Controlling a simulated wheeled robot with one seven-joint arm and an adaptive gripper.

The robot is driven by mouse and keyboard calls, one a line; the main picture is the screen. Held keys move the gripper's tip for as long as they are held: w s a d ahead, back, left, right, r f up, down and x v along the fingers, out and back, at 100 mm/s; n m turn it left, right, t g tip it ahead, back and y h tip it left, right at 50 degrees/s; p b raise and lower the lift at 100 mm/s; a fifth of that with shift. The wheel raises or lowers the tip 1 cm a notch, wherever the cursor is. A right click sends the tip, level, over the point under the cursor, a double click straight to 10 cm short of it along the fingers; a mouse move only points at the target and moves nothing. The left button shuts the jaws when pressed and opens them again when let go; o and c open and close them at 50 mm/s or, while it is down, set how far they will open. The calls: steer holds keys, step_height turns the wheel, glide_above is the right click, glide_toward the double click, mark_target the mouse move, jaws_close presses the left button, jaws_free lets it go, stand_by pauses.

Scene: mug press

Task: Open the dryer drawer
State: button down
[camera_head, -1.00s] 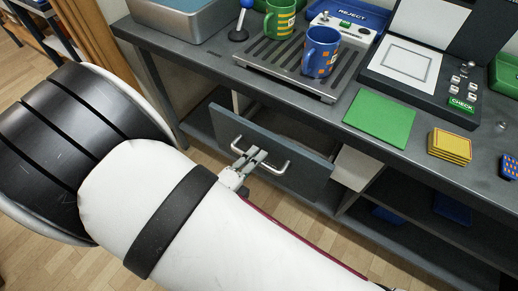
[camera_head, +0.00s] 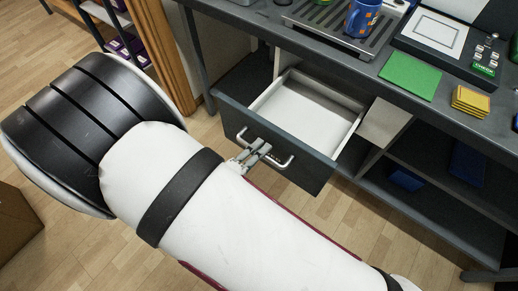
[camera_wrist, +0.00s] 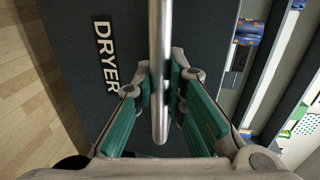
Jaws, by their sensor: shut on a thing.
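The dryer drawer (camera_head: 275,148) is pulled well out below the bench, and its pale inside (camera_head: 308,112) shows empty. Its dark front carries the label DRYER (camera_wrist: 105,55) in the wrist view. A silver bar handle (camera_head: 283,164) runs along the front, and it stands upright in the wrist view (camera_wrist: 160,60). My gripper (camera_head: 250,156) is shut on this handle, with a green-padded finger on each side of the bar in the wrist view (camera_wrist: 163,95).
The bench top holds a blue mug (camera_head: 361,18) on a slotted tray, a green mat (camera_head: 410,76), yellow pads (camera_head: 470,101) and a check panel (camera_head: 488,50). Open shelves with blue items (camera_head: 406,179) lie right of the drawer. Wooden floor in front is mostly clear.

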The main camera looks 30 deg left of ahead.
steer(key=c, duration=1.6)
jaws_free()
steer(key=shift+r, duration=0.1)
